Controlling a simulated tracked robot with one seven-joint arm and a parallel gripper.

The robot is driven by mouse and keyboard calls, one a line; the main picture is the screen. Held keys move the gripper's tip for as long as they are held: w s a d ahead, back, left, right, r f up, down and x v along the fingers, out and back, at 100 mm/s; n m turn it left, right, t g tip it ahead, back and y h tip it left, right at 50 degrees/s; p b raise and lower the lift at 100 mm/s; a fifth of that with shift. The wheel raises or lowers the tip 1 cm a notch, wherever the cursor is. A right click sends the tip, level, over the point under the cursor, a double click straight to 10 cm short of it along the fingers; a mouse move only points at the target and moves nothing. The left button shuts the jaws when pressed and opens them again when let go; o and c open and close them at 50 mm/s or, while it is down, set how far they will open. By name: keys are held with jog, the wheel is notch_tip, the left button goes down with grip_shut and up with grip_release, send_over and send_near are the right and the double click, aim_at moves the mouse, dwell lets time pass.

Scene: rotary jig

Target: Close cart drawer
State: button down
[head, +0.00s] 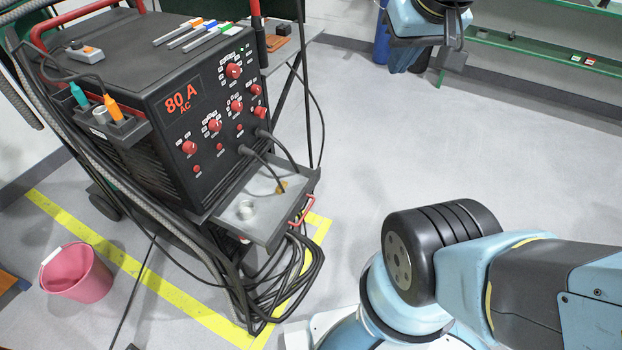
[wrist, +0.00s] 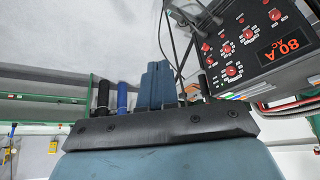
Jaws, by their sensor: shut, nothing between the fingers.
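The cart drawer (head: 262,222) is a grey tray pulled out from the lower front of the dark cart. Its red handle (head: 303,210) is on the outer front edge. A pale ring-shaped item (head: 245,210) and a small brass piece (head: 281,187) lie inside. My gripper (head: 405,66) is at the top of the head view, well apart from the drawer, to its right and farther back. In the wrist view, its blue-grey fingers (wrist: 157,78) are together and empty.
The welder (head: 205,105), marked 80 A AC, sits on the cart; its front also shows in the wrist view (wrist: 245,45). Black cables (head: 285,285) hang beside and below the drawer. A pink bucket (head: 77,272) stands at left. The floor right of the drawer is clear.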

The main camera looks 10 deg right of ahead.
jog(key=shift+w+d, duration=0.1)
jog(key=shift+d, duration=0.15)
